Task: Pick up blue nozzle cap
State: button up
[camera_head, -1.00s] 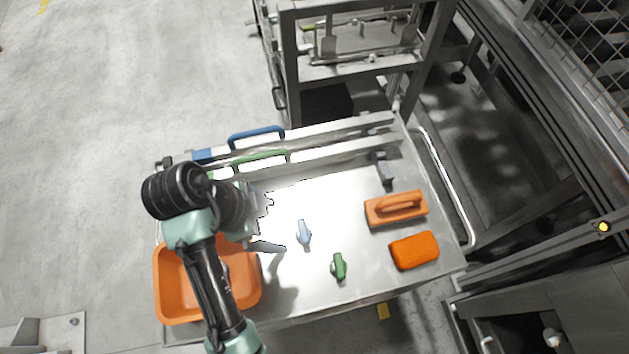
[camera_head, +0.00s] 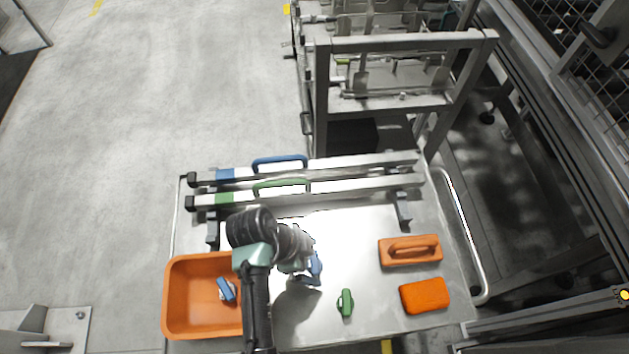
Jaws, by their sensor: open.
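A light-blue nozzle cap (camera_head: 316,265) stands on the metal table top, right at the end of my arm. My gripper (camera_head: 309,268) is open beside it, and part of the cap is hidden by the gripper. I cannot tell whether the fingers touch the cap or are around it. Another blue piece (camera_head: 227,289), with a pale part, lies in the orange bin (camera_head: 171,300) at the left.
An orange handled block (camera_head: 410,252) and an orange sponge-like block (camera_head: 425,295) lie at the table's right. Two bars with a blue handle (camera_head: 280,162) and a green handle (camera_head: 281,185) run along the back. A metal rack (camera_head: 390,110) stands behind.

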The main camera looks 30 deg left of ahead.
jog(key=shift+x, duration=1.05)
jog(key=c, duration=1.3)
